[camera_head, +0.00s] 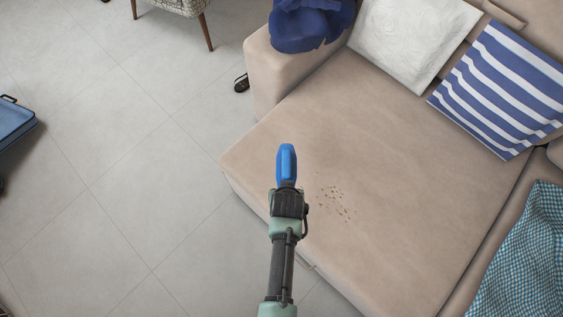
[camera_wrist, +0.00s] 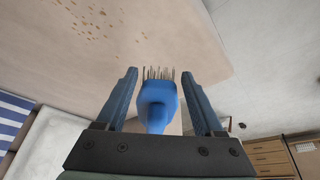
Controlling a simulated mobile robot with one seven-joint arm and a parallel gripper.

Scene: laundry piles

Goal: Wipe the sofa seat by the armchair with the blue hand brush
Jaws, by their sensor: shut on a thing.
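The blue hand brush (camera_head: 286,163) is held at the end of my arm, over the front part of the beige sofa seat (camera_head: 370,130). In the wrist view the brush (camera_wrist: 157,100) points away from me with its bristles showing at the far end. My gripper (camera_wrist: 158,105) is shut on it; in the head view my gripper (camera_head: 288,192) is partly hidden by my own wrist. Light brown crumbs (camera_head: 337,200) lie scattered on the seat just right of my gripper. They also show in the wrist view (camera_wrist: 88,27). Whether the bristles touch the seat cannot be told.
A white cushion (camera_head: 412,38) and a blue striped cushion (camera_head: 503,88) lean at the back. Blue cloth (camera_head: 308,25) lies on the sofa arm (camera_head: 280,75). A checkered cloth (camera_head: 525,262) lies at right. The armchair (camera_head: 178,6) stands at top. A suitcase (camera_head: 14,122) is at left; floor between is clear.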

